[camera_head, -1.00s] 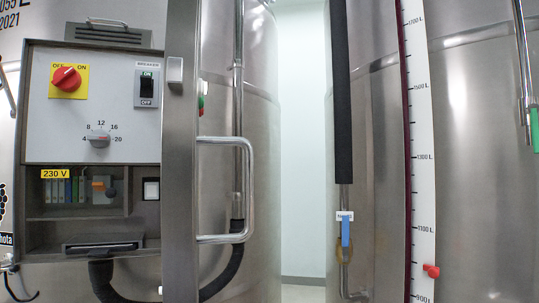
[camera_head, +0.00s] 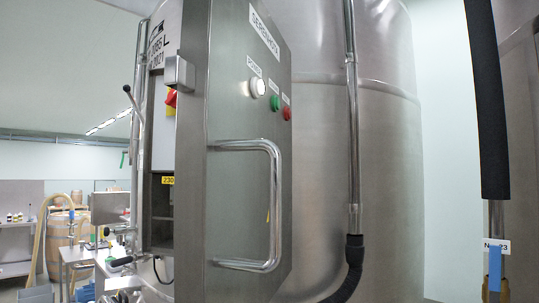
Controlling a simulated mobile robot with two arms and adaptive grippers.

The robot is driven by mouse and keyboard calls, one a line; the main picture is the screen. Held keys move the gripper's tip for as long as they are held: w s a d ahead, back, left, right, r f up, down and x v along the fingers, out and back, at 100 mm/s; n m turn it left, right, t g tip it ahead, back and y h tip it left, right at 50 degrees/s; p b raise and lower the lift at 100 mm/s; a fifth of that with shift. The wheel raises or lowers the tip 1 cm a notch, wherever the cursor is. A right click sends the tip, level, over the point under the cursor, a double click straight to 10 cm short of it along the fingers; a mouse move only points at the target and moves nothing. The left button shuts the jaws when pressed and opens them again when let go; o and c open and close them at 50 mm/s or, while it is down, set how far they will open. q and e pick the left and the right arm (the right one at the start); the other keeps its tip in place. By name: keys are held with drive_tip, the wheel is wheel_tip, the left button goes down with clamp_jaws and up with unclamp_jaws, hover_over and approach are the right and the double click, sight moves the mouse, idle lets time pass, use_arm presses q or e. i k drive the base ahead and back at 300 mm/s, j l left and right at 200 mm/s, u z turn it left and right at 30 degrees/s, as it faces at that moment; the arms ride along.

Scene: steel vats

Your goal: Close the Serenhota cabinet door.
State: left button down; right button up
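The Serenhota cabinet door (camera_head: 235,110) is a steel panel in the middle of the head view, standing open toward me. Its outer face shows the Serenhota label (camera_head: 265,30), a white, a green and a red button, and a bent steel bar handle (camera_head: 274,205). A small latch block (camera_head: 179,72) sticks out from the door's left edge. Behind the door, to the left, a narrow strip of the cabinet's inside (camera_head: 162,150) shows, with part of a red knob and a yellow voltage label. The door hides the rest. Neither of my grippers is in view.
A large steel vat (camera_head: 350,140) with a vertical pipe and black hose stands right behind the door. Another pipe with black insulation (camera_head: 487,100) is at the far right. At the left are a wooden barrel (camera_head: 66,228), a hose and tables.

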sight(231, 75)
drive_tip(key=k+j+z, duration=0.15)
drive_tip(key=k, duration=0.25)
drive_tip(key=k+j+z, duration=0.15)
drive_tip(key=k, duration=0.3)
